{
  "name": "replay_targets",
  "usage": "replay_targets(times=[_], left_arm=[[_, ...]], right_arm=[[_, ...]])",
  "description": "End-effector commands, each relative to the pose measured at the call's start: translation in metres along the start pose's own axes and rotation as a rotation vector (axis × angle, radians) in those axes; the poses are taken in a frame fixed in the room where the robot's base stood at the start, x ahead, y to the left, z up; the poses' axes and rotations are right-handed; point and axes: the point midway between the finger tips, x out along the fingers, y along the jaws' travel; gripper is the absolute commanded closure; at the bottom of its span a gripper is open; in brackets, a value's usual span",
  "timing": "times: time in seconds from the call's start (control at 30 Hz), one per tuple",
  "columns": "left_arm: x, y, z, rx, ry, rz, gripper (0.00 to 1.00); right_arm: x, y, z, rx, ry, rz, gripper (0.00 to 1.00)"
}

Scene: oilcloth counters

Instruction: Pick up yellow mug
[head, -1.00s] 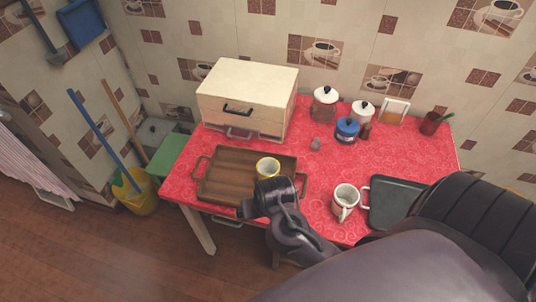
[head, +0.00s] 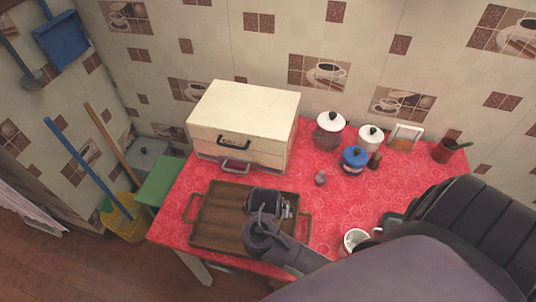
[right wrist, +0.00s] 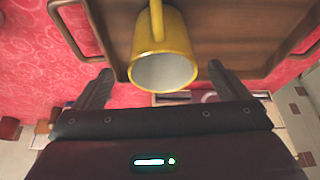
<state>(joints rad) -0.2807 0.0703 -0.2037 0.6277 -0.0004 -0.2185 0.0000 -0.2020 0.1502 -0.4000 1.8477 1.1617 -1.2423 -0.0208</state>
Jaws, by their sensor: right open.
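The yellow mug (right wrist: 178,35) has a white inside and shows in the right wrist view on the brown wooden tray (head: 213,220), its handle toward the top of the picture. In the head view my right gripper and wrist hide it. My right gripper (right wrist: 160,72) is open, with one dark finger on each side of the mug's rim and gaps between. In the head view this gripper (head: 268,203) is over the right part of the tray. My left gripper is not in view.
The tray lies on a red-patterned table (head: 328,190). Behind it stands a cream box (head: 245,115) with dark handles. Right of it are a small grey shaker (head: 320,178), a blue jar (head: 354,160), lidded jars and a white mug (head: 353,238), partly hidden by my arm.

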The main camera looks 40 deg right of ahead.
Motion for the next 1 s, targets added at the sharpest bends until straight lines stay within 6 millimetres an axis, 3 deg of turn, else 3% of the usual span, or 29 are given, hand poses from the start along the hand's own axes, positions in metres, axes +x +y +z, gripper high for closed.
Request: replay_targets(times=[0.13,0.3,0.47,0.7,1.0], left_arm=[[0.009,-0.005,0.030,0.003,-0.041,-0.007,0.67],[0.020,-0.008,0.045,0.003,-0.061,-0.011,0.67],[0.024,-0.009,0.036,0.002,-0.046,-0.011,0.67],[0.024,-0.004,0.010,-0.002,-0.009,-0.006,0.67],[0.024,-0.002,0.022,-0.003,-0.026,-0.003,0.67]], right_arm=[[0.016,-0.001,0.002,0.001,-0.003,0.000,0.05],[0.042,-0.003,0.001,0.001,-0.004,-0.001,0.05],[0.057,-0.003,-0.001,0.001,-0.002,-0.002,0.05],[0.057,-0.003,-0.001,-0.001,-0.001,-0.003,0.05],[0.057,-0.003,-0.001,-0.001,-0.001,-0.002,0.43]])
